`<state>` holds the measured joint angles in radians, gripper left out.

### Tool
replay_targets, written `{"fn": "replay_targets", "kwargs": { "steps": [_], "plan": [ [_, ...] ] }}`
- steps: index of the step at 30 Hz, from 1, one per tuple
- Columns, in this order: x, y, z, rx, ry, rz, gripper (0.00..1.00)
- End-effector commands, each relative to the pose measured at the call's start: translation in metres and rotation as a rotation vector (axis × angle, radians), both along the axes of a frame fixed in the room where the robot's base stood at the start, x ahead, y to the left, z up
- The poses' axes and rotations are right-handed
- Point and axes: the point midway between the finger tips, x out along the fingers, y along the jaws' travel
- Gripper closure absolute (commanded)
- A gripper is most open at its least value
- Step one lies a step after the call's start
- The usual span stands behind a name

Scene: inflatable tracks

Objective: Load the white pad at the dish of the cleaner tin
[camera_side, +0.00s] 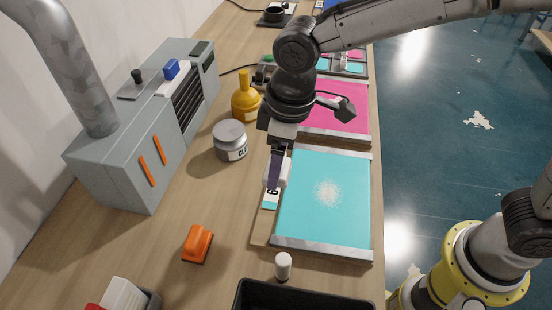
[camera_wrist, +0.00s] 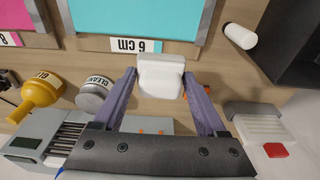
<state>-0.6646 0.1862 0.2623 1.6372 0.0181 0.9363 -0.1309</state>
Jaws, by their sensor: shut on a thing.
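The white pad (camera_wrist: 160,75) sits between the two purple fingers of my gripper (camera_wrist: 161,82), which is shut on it. In the side view my gripper (camera_side: 275,178) points down beside the left edge of the turquoise panel, near its "6 CM" label, and the pad (camera_side: 283,172) is partly covered by the fingers. The cleaner tin (camera_side: 230,147) is a white, labelled can with a grey round top, standing to the left of my gripper and apart from it. The tin also shows in the wrist view (camera_wrist: 92,97), left of the fingers. Its dish is hard to make out.
A yellow glue bottle (camera_side: 245,100) stands just behind the tin. A grey machine (camera_side: 140,140) is at the left. The turquoise panel (camera_side: 330,200) lies to the right. An orange block (camera_side: 198,244), a small white cylinder (camera_side: 283,266) and a black bin (camera_side: 300,298) are nearer.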

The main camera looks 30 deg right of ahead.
Motion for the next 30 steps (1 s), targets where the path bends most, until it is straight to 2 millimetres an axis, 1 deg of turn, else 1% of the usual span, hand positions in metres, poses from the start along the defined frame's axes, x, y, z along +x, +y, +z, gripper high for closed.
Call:
{"fn": "replay_targets", "kwargs": {
  "steps": [1,4,5,10,11,14,17,18,21,25,30],
  "plan": [
    [0.000,0.000,0.000,0.001,-0.001,0.000,0.49],
    [0.000,0.000,0.000,0.001,-0.001,0.000,0.67],
    [0.000,0.000,0.000,0.001,-0.001,0.000,0.70],
    [-0.003,-0.002,0.002,-0.014,0.016,0.023,0.70],
    [-0.002,-0.001,0.006,-0.014,0.014,0.033,0.70],
    [0.009,0.008,0.026,-0.006,0.002,0.063,0.70],
    [0.034,0.017,0.042,-0.002,-0.005,0.084,0.70],
    [0.045,0.020,0.048,-0.001,-0.008,0.089,0.70],
    [0.073,0.026,0.058,0.002,-0.012,0.096,0.70],
    [0.109,0.028,0.064,0.006,-0.017,0.095,0.70],
    [0.153,0.024,0.062,0.009,-0.023,0.079,0.70]
  ]
}}
